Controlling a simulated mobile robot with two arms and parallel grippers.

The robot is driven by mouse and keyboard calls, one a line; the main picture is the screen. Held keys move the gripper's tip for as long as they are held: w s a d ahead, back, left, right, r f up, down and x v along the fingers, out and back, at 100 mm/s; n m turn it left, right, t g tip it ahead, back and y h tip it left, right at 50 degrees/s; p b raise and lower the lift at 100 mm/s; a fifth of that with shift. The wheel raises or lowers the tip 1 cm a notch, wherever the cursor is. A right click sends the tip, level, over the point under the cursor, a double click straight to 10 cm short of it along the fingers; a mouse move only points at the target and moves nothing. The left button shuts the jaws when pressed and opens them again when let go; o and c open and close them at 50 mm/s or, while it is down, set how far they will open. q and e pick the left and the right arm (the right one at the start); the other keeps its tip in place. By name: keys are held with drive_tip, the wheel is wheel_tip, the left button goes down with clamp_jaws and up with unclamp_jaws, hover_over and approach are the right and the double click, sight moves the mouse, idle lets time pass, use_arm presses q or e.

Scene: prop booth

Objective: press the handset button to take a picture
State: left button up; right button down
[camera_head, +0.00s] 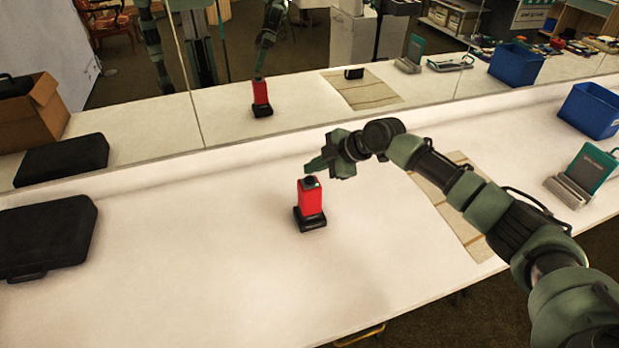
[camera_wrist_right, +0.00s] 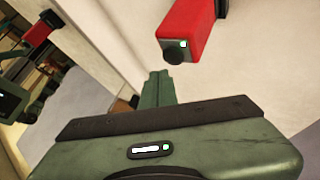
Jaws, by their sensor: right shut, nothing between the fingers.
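A red handset (camera_head: 311,198) stands upright in a black base (camera_head: 310,221) on the white table. Its dark round button (camera_head: 309,182) is on top. In the right wrist view the red handset (camera_wrist_right: 188,22) shows with its black button (camera_wrist_right: 174,52) and a small pale light beside it. My right gripper (camera_head: 315,165) is shut and empty, just above the top of the handset. In the right wrist view its closed fingertips (camera_wrist_right: 158,78) are near the button, with a visible gap between them. My left gripper is in neither view.
A mirror behind the white table (camera_head: 190,270) reflects the scene. A black case (camera_head: 45,235) lies at the left. A beige mat (camera_head: 455,215) is partly behind my right arm. A teal-and-grey device (camera_head: 585,175) and a blue bin (camera_head: 592,110) are at the right.

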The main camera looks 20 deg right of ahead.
sight(313, 180)
idle(0.5)
drive_tip(key=shift+f+b, duration=0.35)
drive_tip(key=shift+f, duration=0.1)
drive_tip(key=shift+f+b, duration=0.4)
drive_tip(key=shift+f, duration=0.05)
idle(0.5)
drive_tip(key=shift+r, duration=0.1)
drive_tip(key=shift+r+p, duration=0.6)
drive_tip(key=shift+r, duration=0.2)
drive_tip(key=shift+r+p, duration=1.75)
drive_tip(key=shift+r, duration=0.8)
drive_tip(key=shift+f, duration=0.1)
